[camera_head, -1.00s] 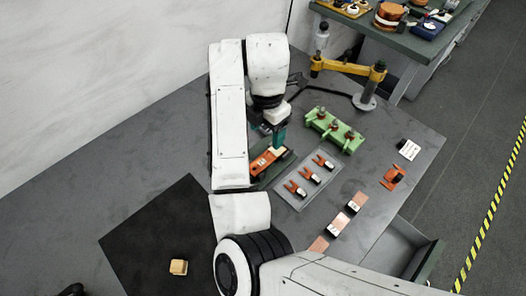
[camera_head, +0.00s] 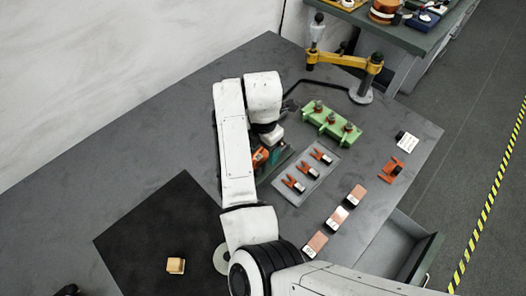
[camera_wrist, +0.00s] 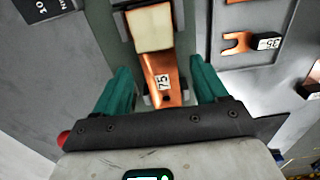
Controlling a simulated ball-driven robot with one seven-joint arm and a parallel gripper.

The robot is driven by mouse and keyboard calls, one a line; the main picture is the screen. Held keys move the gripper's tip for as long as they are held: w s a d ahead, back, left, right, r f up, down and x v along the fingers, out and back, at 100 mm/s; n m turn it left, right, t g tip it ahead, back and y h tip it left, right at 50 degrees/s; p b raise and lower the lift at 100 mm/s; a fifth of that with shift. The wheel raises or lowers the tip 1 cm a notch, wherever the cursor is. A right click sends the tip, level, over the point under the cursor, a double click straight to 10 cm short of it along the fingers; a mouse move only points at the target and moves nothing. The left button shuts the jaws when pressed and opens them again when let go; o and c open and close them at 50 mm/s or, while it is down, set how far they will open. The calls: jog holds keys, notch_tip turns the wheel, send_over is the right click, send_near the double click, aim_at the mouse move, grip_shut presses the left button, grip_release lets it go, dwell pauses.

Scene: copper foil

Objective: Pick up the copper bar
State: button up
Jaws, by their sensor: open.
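The copper bar (camera_wrist: 158,66) lies between my gripper's fingers in the wrist view, with a white label reading 75 and a cream block (camera_wrist: 150,27) on its far part. In the head view the copper bar (camera_head: 260,157) shows only in part beside my arm, on a dark green base. My gripper (camera_wrist: 160,72) is open. Its teal fingers stand on both sides of the bar, with a visible gap on each side. How high the fingertips are above the bar is hard to tell.
A grey tray (camera_head: 306,195) with 3 forked copper pieces (camera_head: 322,156) is right of the bar. A green block with posts (camera_head: 331,124) stands behind it. Several labelled copper pieces (camera_head: 356,195) lie at right. A black mat (camera_head: 160,230) with a wooden block (camera_head: 176,265) is at left.

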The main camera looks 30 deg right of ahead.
jog(key=c, duration=1.3)
jog(key=shift+r, duration=0.1)
